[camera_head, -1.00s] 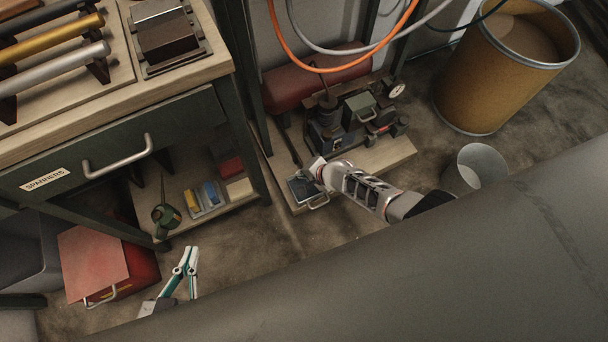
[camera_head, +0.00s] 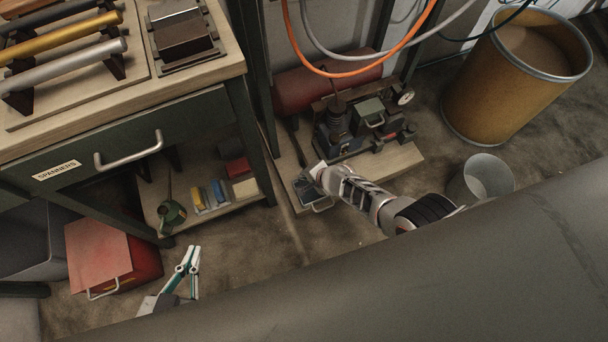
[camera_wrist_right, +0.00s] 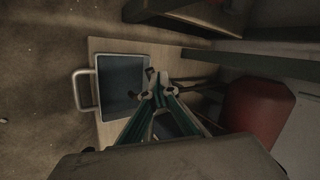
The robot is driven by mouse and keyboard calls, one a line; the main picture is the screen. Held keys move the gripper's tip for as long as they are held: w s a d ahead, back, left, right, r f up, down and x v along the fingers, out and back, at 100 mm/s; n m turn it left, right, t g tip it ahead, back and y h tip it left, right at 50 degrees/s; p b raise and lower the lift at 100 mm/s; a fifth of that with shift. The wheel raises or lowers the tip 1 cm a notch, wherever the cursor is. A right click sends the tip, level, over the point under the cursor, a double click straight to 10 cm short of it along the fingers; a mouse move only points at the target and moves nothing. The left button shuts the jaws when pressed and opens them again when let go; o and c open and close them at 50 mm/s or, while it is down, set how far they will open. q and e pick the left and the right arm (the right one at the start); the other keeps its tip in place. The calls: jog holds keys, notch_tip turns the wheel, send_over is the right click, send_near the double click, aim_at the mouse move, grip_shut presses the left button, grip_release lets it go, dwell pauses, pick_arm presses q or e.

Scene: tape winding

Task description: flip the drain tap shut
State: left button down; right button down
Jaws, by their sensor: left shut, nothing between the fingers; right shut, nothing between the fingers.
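The red air tank (camera_head: 300,92) lies behind the compressor (camera_head: 365,125) on a low wooden board; part of the tank also shows in the right wrist view (camera_wrist_right: 262,112). I cannot make out the drain tap clearly. My right gripper is shut with its fingertips (camera_wrist_right: 155,88) over the edge of a shallow dark tray (camera_wrist_right: 122,82) with a pale handle. In the head view its fingers are hard to see beyond the white wrist, near the tray (camera_head: 311,192). My left gripper (camera_head: 189,258) is shut and empty, low over the floor at left.
The workbench (camera_head: 215,88) with a drawer and lower shelf stands at left. A red toolbox (camera_head: 105,250) is on the floor. A grey bucket (camera_head: 488,176) and a brown drum (camera_head: 510,90) stand at right. Orange and grey hoses hang above the compressor.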

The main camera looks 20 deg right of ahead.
jog(key=shift+s+d+f, duration=0.1)
jog(key=shift+s+f, duration=0.1)
jog(key=shift+s, duration=0.05)
dwell(0.6)
pick_arm(q)
jog(key=shift+f, duration=0.15)
pick_arm(e)
jog(key=shift+w+d, duration=0.2)
jog(key=shift+d, duration=0.6)
jog(key=shift+w+r, duration=0.1)
